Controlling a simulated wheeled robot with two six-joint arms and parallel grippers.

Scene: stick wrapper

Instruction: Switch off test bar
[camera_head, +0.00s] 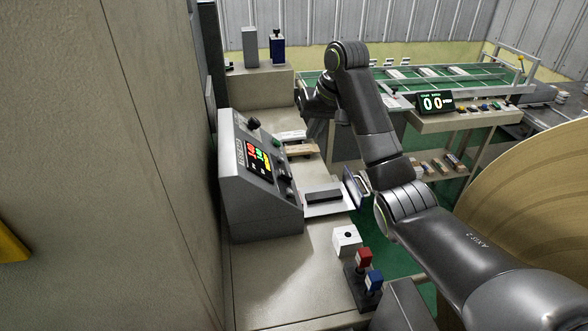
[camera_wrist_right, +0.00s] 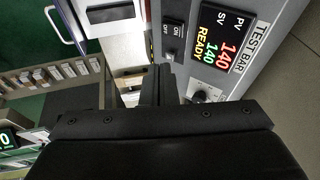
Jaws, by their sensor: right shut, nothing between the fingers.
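The grey control box (camera_head: 262,205) stands on the bench. Its sloped panel is labelled TEST BAR in the right wrist view, where the display (camera_wrist_right: 222,48) reads PV 140, SV 140 and READY. A black switch plate (camera_wrist_right: 173,33) marked ON and OFF sits beside the display; the rocker's position is unclear. A round knob (camera_wrist_right: 200,96) is below the display. My right gripper (camera_wrist_right: 160,80) is shut and empty, beside the panel's edge near the switch and knob. In the head view its arm reaches behind the box, and the fingertips are hard to make out. My left gripper is not in view.
A black bar on a metal plate (camera_head: 323,197) projects from the box. A white block (camera_head: 346,240) and red (camera_head: 364,259) and blue (camera_head: 374,281) buttons stand in front. A tall wall (camera_head: 90,160) bounds the left. A green conveyor (camera_head: 445,78) lies behind.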

